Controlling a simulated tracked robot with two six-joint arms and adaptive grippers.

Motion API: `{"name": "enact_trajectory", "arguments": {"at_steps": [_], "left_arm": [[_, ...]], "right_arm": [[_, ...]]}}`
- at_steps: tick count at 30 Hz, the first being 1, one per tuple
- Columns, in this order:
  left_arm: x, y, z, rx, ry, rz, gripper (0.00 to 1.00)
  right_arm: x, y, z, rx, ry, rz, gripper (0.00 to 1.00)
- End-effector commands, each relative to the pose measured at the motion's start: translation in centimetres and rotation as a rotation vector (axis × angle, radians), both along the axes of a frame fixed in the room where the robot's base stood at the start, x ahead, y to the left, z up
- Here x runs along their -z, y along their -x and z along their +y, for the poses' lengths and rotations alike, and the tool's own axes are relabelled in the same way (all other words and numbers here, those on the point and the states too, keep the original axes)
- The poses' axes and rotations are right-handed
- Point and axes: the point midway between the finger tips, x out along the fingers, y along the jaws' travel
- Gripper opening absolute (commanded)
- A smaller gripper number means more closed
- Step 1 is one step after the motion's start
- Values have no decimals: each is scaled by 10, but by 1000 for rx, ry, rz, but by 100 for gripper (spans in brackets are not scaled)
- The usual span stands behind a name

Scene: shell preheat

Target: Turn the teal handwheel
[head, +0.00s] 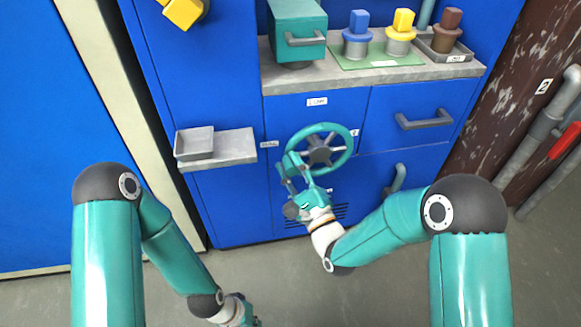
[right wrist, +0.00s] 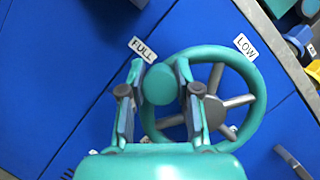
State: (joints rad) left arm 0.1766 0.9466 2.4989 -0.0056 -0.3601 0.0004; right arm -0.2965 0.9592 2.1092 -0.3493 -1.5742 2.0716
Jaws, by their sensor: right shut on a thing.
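The teal handwheel (head: 346,136) is mounted on the blue cabinet front below the grey counter, with a grey hub and spokes. It also shows in the right wrist view (right wrist: 254,75), with labels "FULL" (right wrist: 143,49) and "LOW" (right wrist: 245,46) beside its rim. My right gripper (head: 290,170) is at the left part of the wheel. In the right wrist view its two fingers (right wrist: 158,90) stand on either side of a round teal knob or handle (right wrist: 158,85) at the rim, shut on it. My left gripper (head: 245,318) is mostly cut off at the bottom edge; its jaws cannot be made out.
A grey counter (head: 360,78) above holds a teal box (head: 296,25) and blue, yellow and brown plugs. A small grey shelf with a tray (head: 194,143) juts out at left. Drawer handles (head: 424,120) stick out at right. Pipes run along the right wall.

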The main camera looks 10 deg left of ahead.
Motion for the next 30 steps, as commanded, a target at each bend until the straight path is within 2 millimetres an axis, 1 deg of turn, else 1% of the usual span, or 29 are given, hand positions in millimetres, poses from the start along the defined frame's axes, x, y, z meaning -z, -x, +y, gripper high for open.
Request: {"name": "enact_trajectory", "arguments": {"at_steps": [3,4,8,17,20,23,26,30], "left_arm": [[0,0,0,0,0,0,0],[0,0,0,0,0,0,0],[0,0,0,0,0,0,0],[0,0,0,0,0,0,0],[-1,0,0,0,0,0,0],[-1,0,0,0,0,0,0],[-1,0,0,0,0,0,0],[-1,0,0,0,0,0,0]], "right_arm": [[-3,-3,-2,10,0,-7,0],[-3,-3,-2,10,0,-7,35],[-2,-2,-2,9,0,-6,57],[-1,-1,-2,5,2,-3,57],[1,2,-4,5,3,-1,57],[4,10,-10,6,3,0,57],[9,23,-18,5,3,1,57],[17,46,-34,8,3,3,57]]}}
